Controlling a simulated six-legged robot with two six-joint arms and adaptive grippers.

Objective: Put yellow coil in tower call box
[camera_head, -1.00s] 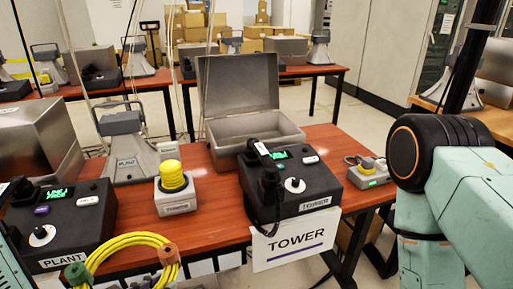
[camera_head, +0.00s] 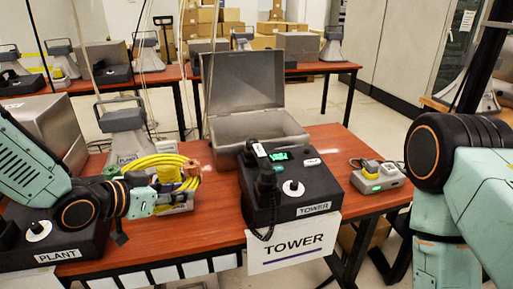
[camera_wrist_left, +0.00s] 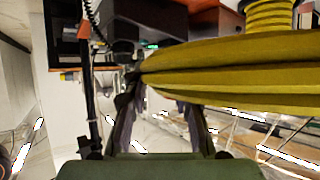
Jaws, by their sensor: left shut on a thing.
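The yellow coil (camera_head: 163,160) is held in my left gripper (camera_head: 172,187), above the table in front of the grey TOWER-side bench items. An orange-red end piece (camera_head: 191,169) shows on it. In the left wrist view the coil (camera_wrist_left: 235,65) spans the upper right, across the fingers (camera_wrist_left: 160,112). The grey metal box (camera_head: 258,128) stands to the right of the coil with its lid (camera_head: 243,82) raised, behind the black TOWER phone (camera_head: 290,192). Its inside is partly hidden by the phone. My right arm shows at the right edge, but its gripper is out of view.
The black PLANT phone (camera_head: 60,240) is at the left, partly behind my arm. A grey horn (camera_head: 122,120) stands behind the coil. A small grey unit with a yellow part (camera_head: 378,178) sits at the table's right. Bare tabletop (camera_head: 218,215) lies left of the TOWER phone.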

